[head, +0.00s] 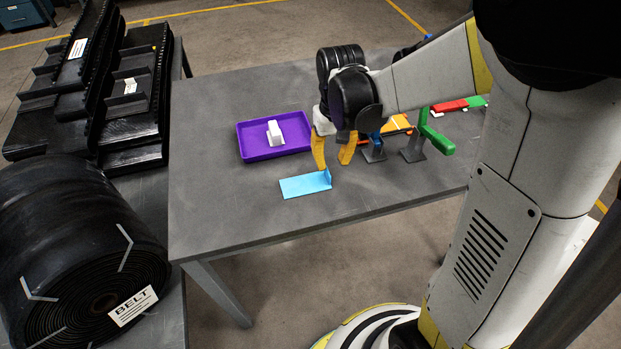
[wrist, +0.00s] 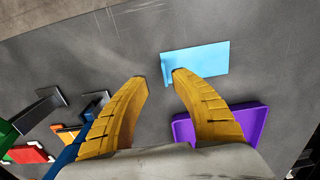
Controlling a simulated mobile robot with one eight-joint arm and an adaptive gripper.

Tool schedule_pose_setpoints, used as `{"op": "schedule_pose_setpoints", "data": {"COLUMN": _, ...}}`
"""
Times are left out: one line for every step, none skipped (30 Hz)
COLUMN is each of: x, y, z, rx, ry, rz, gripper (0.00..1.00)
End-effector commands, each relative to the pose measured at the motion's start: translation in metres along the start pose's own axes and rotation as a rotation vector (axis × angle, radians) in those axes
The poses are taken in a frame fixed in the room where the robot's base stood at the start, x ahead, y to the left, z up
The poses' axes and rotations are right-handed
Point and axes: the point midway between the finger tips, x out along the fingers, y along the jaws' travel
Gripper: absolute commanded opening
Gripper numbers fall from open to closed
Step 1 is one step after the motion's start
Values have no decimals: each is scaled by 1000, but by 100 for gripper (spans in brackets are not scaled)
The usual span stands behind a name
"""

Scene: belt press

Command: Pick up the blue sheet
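The blue sheet (head: 302,186) is a flat light-blue plate lying on the grey table, with a small upright tab at its right end in the head view. It also shows in the wrist view (wrist: 203,60), past the fingertips. My gripper (head: 334,166) has two yellow fingers pointing down, spread apart and empty, just above and behind the tab end of the sheet. In the wrist view the gripper (wrist: 158,76) has its right fingertip overlapping the sheet's tab end. I cannot tell whether it touches.
A purple tray (head: 243,146) with a white block (head: 274,133) stands behind the sheet. To the right are a green-handled clamp (head: 437,141), an orange part (head: 397,124) and a red block (head: 449,106). The table front left of the sheet is clear. A belt roll (head: 75,250) stands at left.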

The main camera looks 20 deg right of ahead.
Motion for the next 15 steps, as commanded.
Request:
{"op": "schedule_pose_setpoints", "data": {"x": 7, "y": 0, "z": 0, "rx": 0, "ry": 0, "rz": 0, "gripper": 31}}
{"op": "schedule_pose_setpoints", "data": {"x": 8, "y": 0, "z": 0, "rx": 0, "ry": 0, "rz": 0, "gripper": 31}}
{"op": "schedule_pose_setpoints", "data": {"x": 10, "y": 0, "z": 0, "rx": 0, "ry": 0, "rz": 0, "gripper": 31}}
{"op": "schedule_pose_setpoints", "data": {"x": 11, "y": -1, "z": 0, "rx": 0, "ry": 1, "rz": 0, "gripper": 31}}
{"op": "schedule_pose_setpoints", "data": {"x": 13, "y": -1, "z": 0, "rx": 0, "ry": 1, "rz": 0, "gripper": 31}}
{"op": "schedule_pose_setpoints", "data": {"x": 16, "y": -2, "z": -1, "rx": -1, "ry": 1, "rz": 0, "gripper": 31}}
{"op": "schedule_pose_setpoints", "data": {"x": 19, "y": -2, "z": -1, "rx": -1, "ry": 1, "rz": 0, "gripper": 31}}
{"op": "schedule_pose_setpoints", "data": {"x": 24, "y": -3, "z": -1, "rx": -1, "ry": 1, "rz": 0, "gripper": 31}}
{"op": "schedule_pose_setpoints", "data": {"x": 30, "y": -5, "z": -1, "rx": -1, "ry": 1, "rz": 0, "gripper": 31}}
{"op": "schedule_pose_setpoints", "data": {"x": 36, "y": -6, "z": -2, "rx": -1, "ry": 1, "rz": 0, "gripper": 31}}
{"op": "schedule_pose_setpoints", "data": {"x": 41, "y": -7, "z": -2, "rx": -1, "ry": 1, "rz": 0, "gripper": 31}}
{"op": "schedule_pose_setpoints", "data": {"x": 48, "y": -8, "z": -2, "rx": 0, "ry": 1, "rz": 0, "gripper": 31}}
{"op": "schedule_pose_setpoints", "data": {"x": 52, "y": -8, "z": -2, "rx": 1, "ry": 1, "rz": 0, "gripper": 31}}
{"op": "schedule_pose_setpoints", "data": {"x": 56, "y": -8, "z": -2, "rx": 1, "ry": 1, "rz": 0, "gripper": 31}}
{"op": "schedule_pose_setpoints", "data": {"x": 60, "y": -8, "z": -2, "rx": 1, "ry": 1, "rz": 0, "gripper": 31}}
